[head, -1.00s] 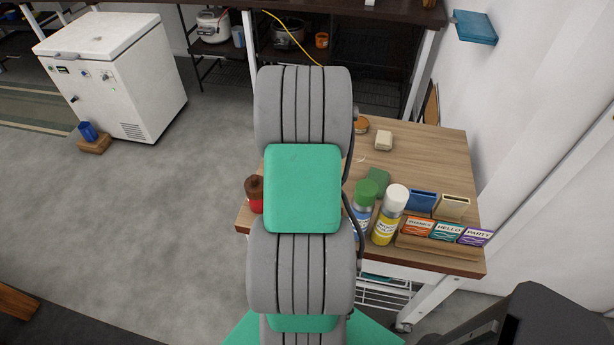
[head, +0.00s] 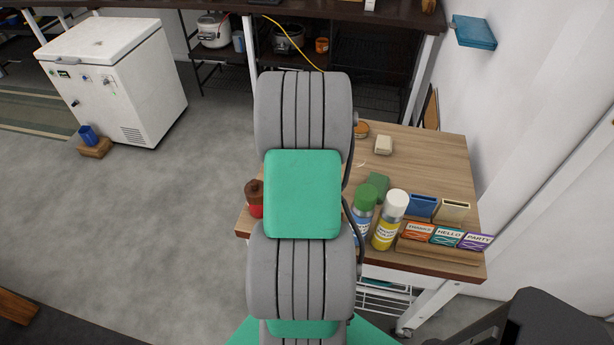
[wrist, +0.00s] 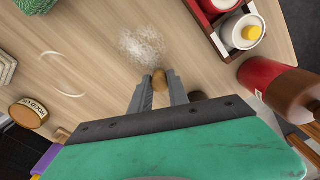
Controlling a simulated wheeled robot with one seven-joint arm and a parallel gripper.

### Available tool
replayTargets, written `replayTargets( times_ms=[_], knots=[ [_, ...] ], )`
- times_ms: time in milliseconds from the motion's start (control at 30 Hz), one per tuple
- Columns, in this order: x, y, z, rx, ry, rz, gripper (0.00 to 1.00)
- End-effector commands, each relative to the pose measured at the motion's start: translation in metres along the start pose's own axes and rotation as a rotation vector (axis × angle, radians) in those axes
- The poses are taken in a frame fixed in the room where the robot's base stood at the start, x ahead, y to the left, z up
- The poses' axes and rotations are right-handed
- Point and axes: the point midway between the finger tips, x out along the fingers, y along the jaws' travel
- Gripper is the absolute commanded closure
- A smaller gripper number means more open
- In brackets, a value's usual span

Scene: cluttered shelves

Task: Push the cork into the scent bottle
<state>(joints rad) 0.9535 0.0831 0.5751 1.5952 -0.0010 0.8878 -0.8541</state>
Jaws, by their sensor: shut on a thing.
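In the wrist view, my gripper (wrist: 161,84) is shut on a small rounded brown piece, which looks like the cork (wrist: 160,77), held between the two fingertips. The wood table top lies beyond the fingertips. I cannot clearly make out the scent bottle. A speckled whitish patch (wrist: 142,43) shows just past the fingertips, and I cannot tell what it is. In the head view my own arm hides the gripper and cork.
A red bottle with a brown top (head: 254,203) stands at the table's left edge; it also shows in the wrist view (wrist: 268,80). Spray cans (head: 389,222) and a card rack (head: 440,249) stand front right. Bare wood (head: 430,155) lies behind.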

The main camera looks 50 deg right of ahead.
Motion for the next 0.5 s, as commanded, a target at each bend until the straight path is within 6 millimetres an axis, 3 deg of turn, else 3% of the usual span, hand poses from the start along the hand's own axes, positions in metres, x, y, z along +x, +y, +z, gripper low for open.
replayTargets(
  times_ms=[500],
  knots=[
    [-0.029,0.0,0.0,0.0,0.001,0.001,1.0]
  ],
)
